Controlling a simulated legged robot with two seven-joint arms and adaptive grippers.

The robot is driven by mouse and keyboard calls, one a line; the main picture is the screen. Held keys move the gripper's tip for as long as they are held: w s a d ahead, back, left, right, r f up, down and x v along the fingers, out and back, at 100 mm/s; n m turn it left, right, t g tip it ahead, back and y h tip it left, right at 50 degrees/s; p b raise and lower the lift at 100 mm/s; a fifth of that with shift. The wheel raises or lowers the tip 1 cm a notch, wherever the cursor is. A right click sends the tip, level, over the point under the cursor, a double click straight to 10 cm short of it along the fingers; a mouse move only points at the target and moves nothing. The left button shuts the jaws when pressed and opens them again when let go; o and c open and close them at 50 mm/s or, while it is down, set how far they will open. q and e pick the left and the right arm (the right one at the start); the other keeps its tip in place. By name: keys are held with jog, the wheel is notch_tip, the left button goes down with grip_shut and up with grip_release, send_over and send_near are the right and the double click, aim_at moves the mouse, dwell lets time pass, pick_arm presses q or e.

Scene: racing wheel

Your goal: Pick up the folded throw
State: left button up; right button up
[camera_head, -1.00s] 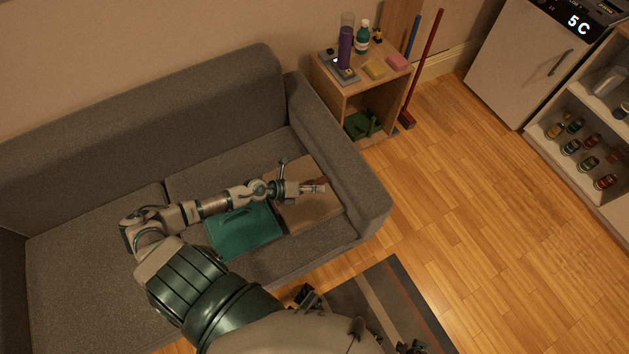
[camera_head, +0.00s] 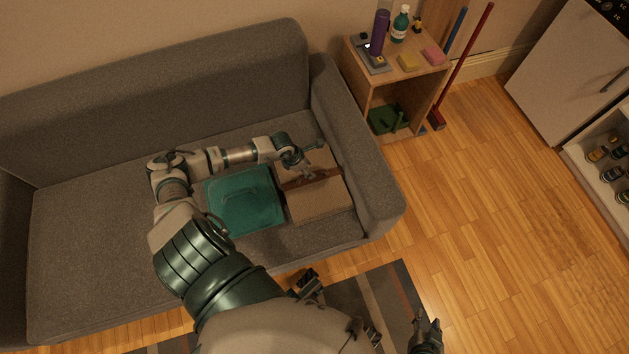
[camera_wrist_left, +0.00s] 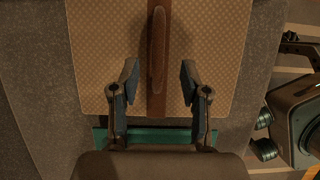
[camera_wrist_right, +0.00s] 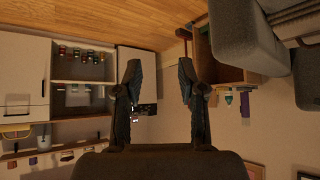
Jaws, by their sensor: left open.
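The folded throw (camera_head: 319,206) lies on the grey sofa seat near the right armrest. It is tan and patterned, with a brown strap and raised handle across it. In the left wrist view the throw (camera_wrist_left: 212,50) fills the middle, with the handle (camera_wrist_left: 158,50) running lengthwise between my fingers. My left gripper (camera_head: 310,168) is over the throw in the head view; its open fingers (camera_wrist_left: 158,76) sit either side of the handle, and I cannot tell whether they touch it. My right gripper (camera_wrist_right: 159,72) is open and empty, pointing toward shelves and the wall.
A flat teal item (camera_head: 245,202) lies left of the throw. The sofa armrest (camera_head: 362,150) rises on the right. A wooden side table (camera_head: 405,75) with bottles and sponges stands beyond it. A broom (camera_head: 465,65) leans there. Open wooden floor (camera_head: 480,210) lies to the right.

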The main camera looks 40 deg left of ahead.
pick_arm(q)
jog(key=shift+w+d+f, duration=0.15)
jog(key=shift+d+f, duration=0.1)
jog(key=shift+f, duration=0.15)
jog(key=f+b, duration=0.1)
jog(key=f, duration=0.1)
jog(key=w+f+b, duration=0.1)
jog(key=f, duration=0.1)
jog(key=shift+w+a+f, duration=0.15)
jog(key=shift+f, duration=0.2)
jog(key=shift+w+f, duration=0.1)
jog(key=shift+f, duration=0.05)
jog(key=shift+d+r, duration=0.2)
jog(key=shift+c, duration=0.3)
jog(key=shift+d, duration=0.1)
jog(key=c, duration=0.8)
grip_shut()
pick_arm(e)
jog(key=w+a+r+t+y, duration=0.1)
jog(key=w+a+r+t, duration=0.1)
jog(key=w+r+t, duration=0.2)
jog(key=shift+w, duration=0.6)
jog(key=shift+a, duration=0.1)
